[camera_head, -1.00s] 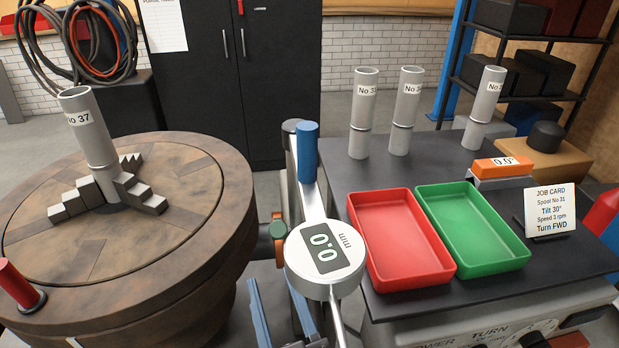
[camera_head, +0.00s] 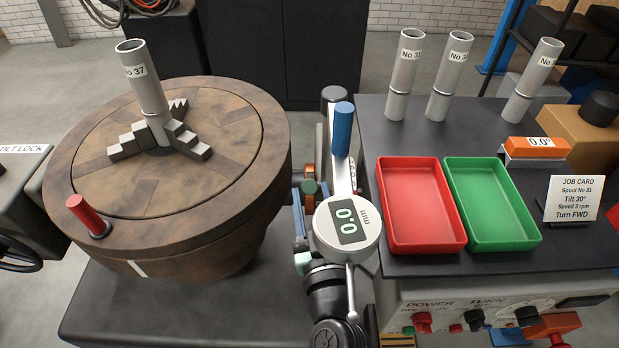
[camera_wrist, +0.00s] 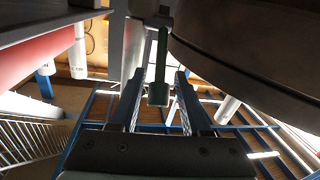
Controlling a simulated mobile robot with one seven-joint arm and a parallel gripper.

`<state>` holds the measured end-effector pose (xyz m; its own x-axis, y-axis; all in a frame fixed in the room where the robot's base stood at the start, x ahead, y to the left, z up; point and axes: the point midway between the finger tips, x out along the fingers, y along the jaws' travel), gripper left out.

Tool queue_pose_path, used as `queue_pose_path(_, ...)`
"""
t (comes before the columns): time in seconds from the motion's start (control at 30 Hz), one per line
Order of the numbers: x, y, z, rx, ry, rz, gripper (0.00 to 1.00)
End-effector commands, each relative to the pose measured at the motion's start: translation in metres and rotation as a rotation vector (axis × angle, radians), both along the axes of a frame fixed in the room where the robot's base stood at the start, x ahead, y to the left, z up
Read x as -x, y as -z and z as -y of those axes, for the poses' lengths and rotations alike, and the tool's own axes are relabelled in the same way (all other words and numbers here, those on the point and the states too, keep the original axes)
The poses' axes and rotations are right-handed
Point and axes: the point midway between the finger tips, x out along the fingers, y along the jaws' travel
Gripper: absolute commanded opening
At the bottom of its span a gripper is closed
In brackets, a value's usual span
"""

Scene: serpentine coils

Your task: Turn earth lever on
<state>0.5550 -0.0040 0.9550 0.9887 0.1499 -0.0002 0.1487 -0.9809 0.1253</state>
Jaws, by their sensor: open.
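A green-handled lever (camera_wrist: 158,75) hangs down in the wrist view, its grip end in line with the gap between my fingers. I take it for the earth lever; no label on it is readable. In the head view a green knob end (camera_head: 309,188) shows between the turntable and the bench, partly hidden by the dial gauge. My gripper (camera_wrist: 159,92) is open, with one finger on each side of the lever's line and visible space on both sides. Whether the lever end is fully between the fingers in depth I cannot tell. In the head view my gripper is mostly hidden behind the gauge.
A round brown turntable (camera_head: 230,180) with a "No 37" spool (camera_head: 146,90) stands left. The dial gauge (camera_head: 348,222) stands close in front of my gripper. The bench at right holds a red tray (camera_head: 420,205), a green tray (camera_head: 490,205) and a job card (camera_head: 574,199).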

Motion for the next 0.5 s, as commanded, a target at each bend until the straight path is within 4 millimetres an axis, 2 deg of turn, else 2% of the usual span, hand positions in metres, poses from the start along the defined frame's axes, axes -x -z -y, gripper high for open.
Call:
queue_pose_path(0.03,-0.008,-0.003,-0.001,0.0,0.0,0.001,0.47)
queue_pose_path(0.2,-0.024,-0.001,-0.004,0.0,-0.001,0.0,0.47)
queue_pose_path(0.5,-0.03,0.0,-0.005,0.0,-0.001,0.0,0.47)
